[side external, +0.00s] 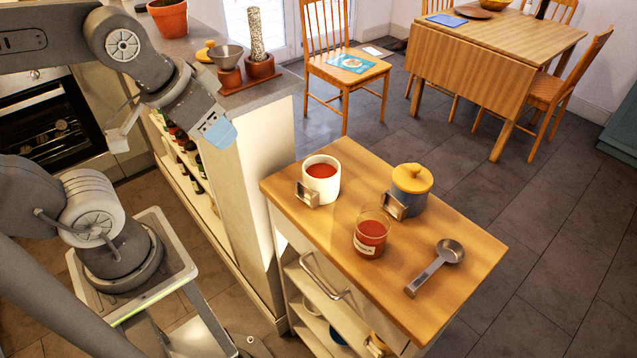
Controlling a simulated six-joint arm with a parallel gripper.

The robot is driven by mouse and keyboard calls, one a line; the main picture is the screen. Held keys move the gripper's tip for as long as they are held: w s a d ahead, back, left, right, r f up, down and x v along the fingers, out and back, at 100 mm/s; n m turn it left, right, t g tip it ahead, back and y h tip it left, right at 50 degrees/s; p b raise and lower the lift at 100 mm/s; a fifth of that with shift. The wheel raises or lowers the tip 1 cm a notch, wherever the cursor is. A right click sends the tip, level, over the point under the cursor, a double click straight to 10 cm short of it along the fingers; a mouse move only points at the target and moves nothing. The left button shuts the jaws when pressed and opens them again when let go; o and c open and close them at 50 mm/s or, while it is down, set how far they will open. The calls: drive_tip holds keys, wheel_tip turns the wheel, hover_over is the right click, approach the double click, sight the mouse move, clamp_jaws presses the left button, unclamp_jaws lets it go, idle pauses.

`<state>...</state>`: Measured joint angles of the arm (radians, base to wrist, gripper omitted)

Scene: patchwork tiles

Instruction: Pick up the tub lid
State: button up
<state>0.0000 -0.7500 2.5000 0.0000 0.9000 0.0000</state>
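The tub lid (412,177) is yellow-orange with a round knob on top. It sits on a dark blue-grey tub (413,204) at the back right of the wooden cart top (350,259). A square metal piece (395,206) is on the tub's left front side. My gripper (217,130), with a light blue tip, hangs beside the counter at upper left, well to the left of the lid and apart from everything on the cart. I see nothing held at its tip. Its finger gap is not clear from this side.
A white cup of red contents (321,181), with a metal piece (308,194), stands left of the tub. A glass of red contents (371,234) stands in front, and a metal scoop (449,252) lies to the right. The counter (278,92) holds pots and a pepper mill (256,36).

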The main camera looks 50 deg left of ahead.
drive_tip(key=o, duration=1.2)
drive_tip(key=shift+c, duration=0.2)
wheel_tip(320, 180, up, 17)
drive_tip(key=n+g+y, duration=0.2)
drive_tip(key=n+y, duration=0.1)
drive_tip(key=n, duration=0.6)
hover_over(209, 42)
drive_tip(key=s+d, duration=0.4)
drive_tip(key=x, duration=0.4)
drive_tip(key=s+x, duration=0.1)
drive_tip(key=x, duration=0.3)
drive_tip(key=d+x, duration=0.1)
drive_tip(key=x, duration=0.4)
drive_tip(key=shift+s+d+f, duration=0.1)
drive_tip(key=shift+s+f, duration=0.1)
drive_tip(key=shift+f, duration=0.15)
drive_tip(key=shift+a+x, duration=0.1)
drive_tip(key=shift+x, duration=1.3)
drive_tip(key=shift+a+x, duration=0.15)
drive_tip(key=shift+x, duration=1.2)
